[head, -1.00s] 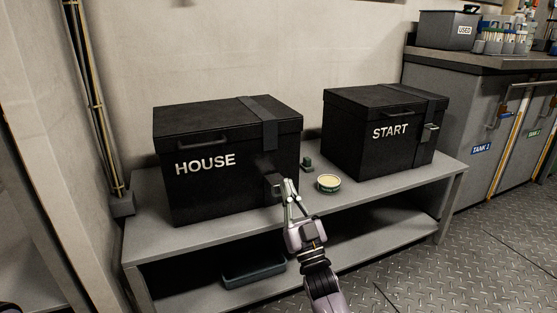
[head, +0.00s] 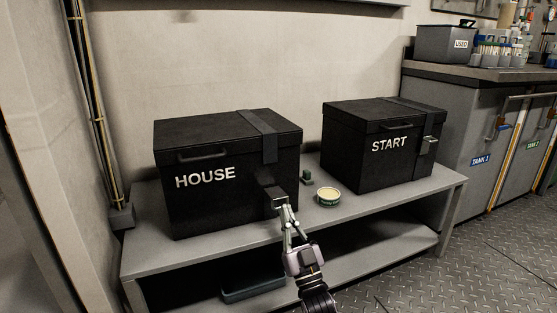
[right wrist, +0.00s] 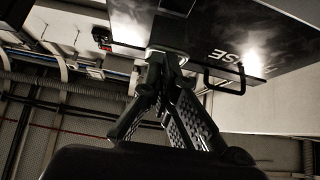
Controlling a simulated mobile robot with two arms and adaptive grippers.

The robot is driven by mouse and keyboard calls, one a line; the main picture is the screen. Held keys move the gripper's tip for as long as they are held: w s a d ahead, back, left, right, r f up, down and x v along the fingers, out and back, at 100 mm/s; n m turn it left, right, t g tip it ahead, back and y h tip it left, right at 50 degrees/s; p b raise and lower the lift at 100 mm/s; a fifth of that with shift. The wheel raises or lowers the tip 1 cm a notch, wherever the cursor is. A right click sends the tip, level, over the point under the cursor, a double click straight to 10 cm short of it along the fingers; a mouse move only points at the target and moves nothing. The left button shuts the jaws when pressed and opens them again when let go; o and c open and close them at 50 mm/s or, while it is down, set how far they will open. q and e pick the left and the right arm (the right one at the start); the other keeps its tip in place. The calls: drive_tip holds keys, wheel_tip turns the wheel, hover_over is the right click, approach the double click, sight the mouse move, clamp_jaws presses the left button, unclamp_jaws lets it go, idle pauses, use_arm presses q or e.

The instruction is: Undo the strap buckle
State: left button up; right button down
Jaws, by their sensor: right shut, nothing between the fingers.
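The black HOUSE box (head: 190,205) stands on the left of the grey bench. A dark strap (head: 262,135) runs over its lid and down the front. Its lower part, with the buckle (head: 276,201), stands out from the front near the right corner. My right gripper (head: 284,208) is at this buckle, fingers shut and empty, coming from below. In the right wrist view the fingertips (right wrist: 164,58) meet close to the box, which shows upside down. Whether they touch the buckle I cannot tell. My left gripper is not in view.
The black START box (head: 350,165) stands to the right, its strap fastened by a buckle (head: 429,147). A tray (head: 252,290) is on the lower shelf (head: 350,258).

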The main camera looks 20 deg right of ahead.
drive_tip(key=shift+w+f, duration=0.15)
drive_tip(key=shift+f, duration=0.55)
drive_tip(key=shift+r, duration=0.55)
wheel_tip(320, 180, up, 9)
drive_tip(key=shift+f+h, duration=0.15)
drive_tip(key=shift+h, duration=0.15)
